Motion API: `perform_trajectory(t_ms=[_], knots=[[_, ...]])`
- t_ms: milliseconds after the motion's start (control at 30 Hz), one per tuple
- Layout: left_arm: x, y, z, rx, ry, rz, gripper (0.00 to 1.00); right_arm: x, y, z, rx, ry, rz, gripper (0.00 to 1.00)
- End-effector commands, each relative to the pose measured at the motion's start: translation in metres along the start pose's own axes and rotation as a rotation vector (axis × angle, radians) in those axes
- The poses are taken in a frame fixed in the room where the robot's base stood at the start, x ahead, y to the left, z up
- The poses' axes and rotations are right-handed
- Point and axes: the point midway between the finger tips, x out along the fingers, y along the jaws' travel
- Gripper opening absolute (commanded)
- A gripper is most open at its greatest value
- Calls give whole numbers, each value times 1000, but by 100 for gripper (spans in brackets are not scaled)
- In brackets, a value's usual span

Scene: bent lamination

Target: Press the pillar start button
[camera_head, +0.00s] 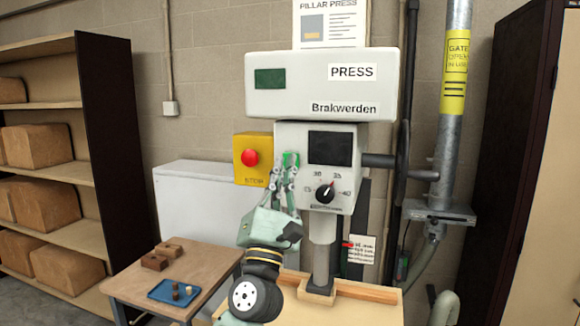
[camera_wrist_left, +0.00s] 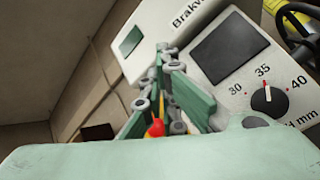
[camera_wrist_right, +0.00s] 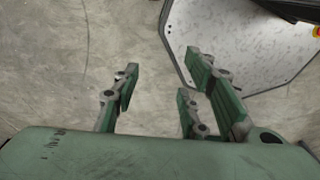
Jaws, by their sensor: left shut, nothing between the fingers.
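The press (camera_head: 289,135) stands against the wall, with a dark screen and a black dial (camera_head: 324,192) on its control head. The dial also shows in the left wrist view (camera_wrist_left: 268,99). My left gripper (camera_head: 283,166) is shut and empty, its fingertips at the left edge of the control head. A green patch shows at the fingertips; I cannot tell a start button from the green finger pads there, nor whether they touch the press. My right gripper (camera_wrist_right: 160,74) is open and empty above the floor.
A yellow box with a red stop button (camera_head: 250,158) sits just left of the fingertips. A small table (camera_head: 208,263) with a blue tray (camera_head: 174,292) and blocks stands lower left. Shelves (camera_head: 60,105) with brown boxes are at the far left. A grey pipe (camera_head: 447,135) rises on the right.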

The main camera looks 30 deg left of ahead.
Motion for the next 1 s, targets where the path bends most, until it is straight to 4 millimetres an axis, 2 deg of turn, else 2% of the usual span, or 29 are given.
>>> perform_trajectory(t_ms=[33,233,533,1000], knots=[[3,-6,-6,1,-1,2,0,10,0,1,0,0,0,40],[22,-20,-21,0,0,1,0,27,0,2,0,0,0,40],[41,-30,-31,0,0,0,0,32,-1,3,0,0,0,40],[42,-31,-31,0,0,-1,0,32,-1,3,0,0,0,40]])
